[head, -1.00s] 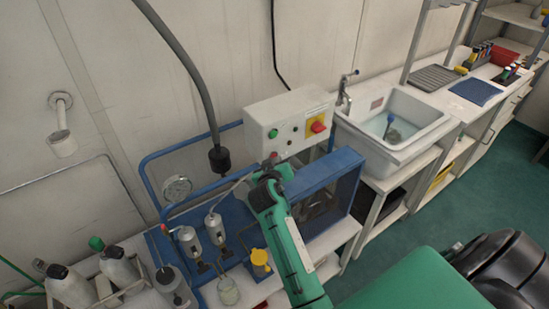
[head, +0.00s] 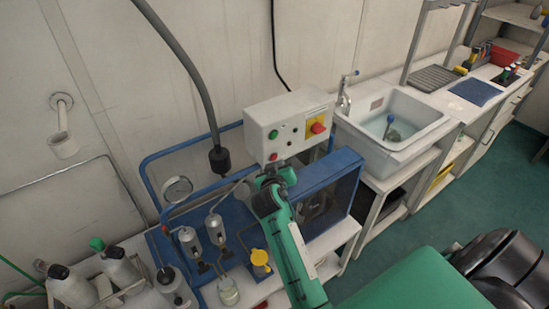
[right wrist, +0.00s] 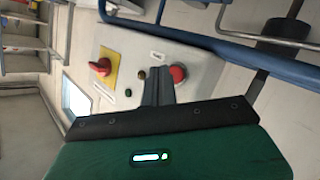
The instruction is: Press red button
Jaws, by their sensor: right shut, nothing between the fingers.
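The red button (head: 273,156) is on the lower left of the front of a white control box (head: 290,108), below a green button (head: 273,134). In the right wrist view the red button (right wrist: 178,73) shows just right of my fingertips. My right gripper (head: 271,168) is shut and empty, just below the red button in the head view. In the right wrist view its closed fingers (right wrist: 158,85) point at the box front beside the button. I cannot tell whether they touch the box. My left gripper is not in view.
A red rotary switch (head: 317,127) on a yellow plate sits to the right on the box. A blue frame (head: 187,149) with a gauge (head: 178,188) and a hanging grey hose (head: 200,90) are to the left. A sink (head: 392,125) stands to the right.

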